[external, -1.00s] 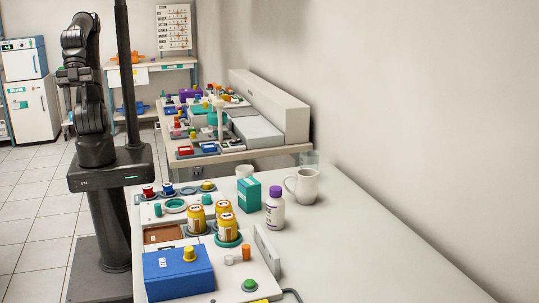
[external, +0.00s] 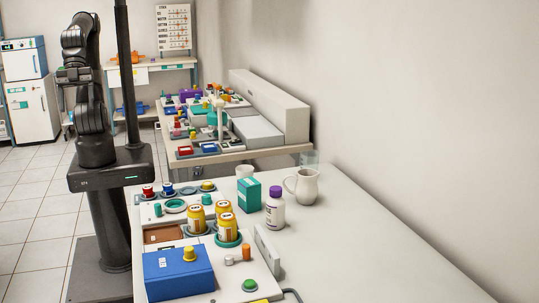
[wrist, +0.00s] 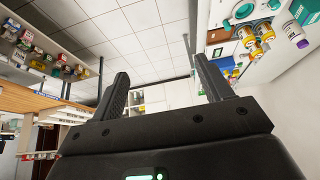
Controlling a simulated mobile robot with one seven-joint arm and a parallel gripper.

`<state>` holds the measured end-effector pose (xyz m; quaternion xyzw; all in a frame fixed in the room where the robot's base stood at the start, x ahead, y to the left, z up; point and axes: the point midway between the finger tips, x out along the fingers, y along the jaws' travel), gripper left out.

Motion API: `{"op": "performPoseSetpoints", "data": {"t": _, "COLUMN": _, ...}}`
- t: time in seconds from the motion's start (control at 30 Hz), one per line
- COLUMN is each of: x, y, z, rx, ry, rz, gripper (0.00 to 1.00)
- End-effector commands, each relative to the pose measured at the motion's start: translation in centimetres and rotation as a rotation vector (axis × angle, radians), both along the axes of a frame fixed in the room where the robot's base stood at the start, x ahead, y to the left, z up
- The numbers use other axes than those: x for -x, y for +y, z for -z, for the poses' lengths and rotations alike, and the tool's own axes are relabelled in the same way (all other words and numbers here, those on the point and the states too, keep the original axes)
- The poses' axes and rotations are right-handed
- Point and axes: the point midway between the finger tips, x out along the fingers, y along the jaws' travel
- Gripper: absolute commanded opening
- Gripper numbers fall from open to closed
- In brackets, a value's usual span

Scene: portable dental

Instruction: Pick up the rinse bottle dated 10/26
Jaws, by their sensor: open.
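The date writing is too small to read, so I cannot tell which bottle is dated 10/26. In the wrist view, amber bottles (wrist: 264,31) and the purple-capped bottle (wrist: 296,34) show at upper right. My gripper (wrist: 161,78) is open and empty, away from the bottles.
A teal box (external: 250,195) and a white pitcher (external: 303,186) stand behind the purple-capped bottle. A blue box (external: 178,272) sits at the table's near left. The table's right side is clear, bounded by a wall. A second cluttered bench (external: 235,155) stands behind.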

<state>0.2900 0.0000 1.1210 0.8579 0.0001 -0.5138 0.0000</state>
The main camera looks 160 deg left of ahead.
Motion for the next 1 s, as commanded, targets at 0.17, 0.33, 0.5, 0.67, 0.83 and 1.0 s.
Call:
{"op": "performPoseSetpoints", "data": {"t": 0.17, "x": -2.2, "y": 0.8, "z": -1.2, "rx": -0.005, "ry": 0.009, "rz": -0.016, "gripper": 0.72}}
{"op": "performPoseSetpoints", "data": {"t": 0.33, "x": -7.1, "y": 3.0, "z": -3.3, "rx": -0.016, "ry": 0.026, "rz": -0.046, "gripper": 0.72}}
{"op": "performPoseSetpoints", "data": {"t": 0.5, "x": -12.6, "y": 6.1, "z": -4.8, "rx": -0.023, "ry": 0.042, "rz": -0.075, "gripper": 0.72}}
{"op": "performPoseSetpoints", "data": {"t": 0.67, "x": -17.6, "y": 10.0, "z": -5.2, "rx": -0.026, "ry": 0.056, "rz": -0.102, "gripper": 0.72}}
{"op": "performPoseSetpoints", "data": {"t": 0.83, "x": -22.7, "y": 15.1, "z": -4.7, "rx": -0.027, "ry": 0.069, "rz": -0.132, "gripper": 0.72}}
{"op": "performPoseSetpoints", "data": {"t": 1.0, "x": -27.1, "y": 20.9, "z": -3.2, "rx": -0.023, "ry": 0.08, "rz": -0.161, "gripper": 0.72}}
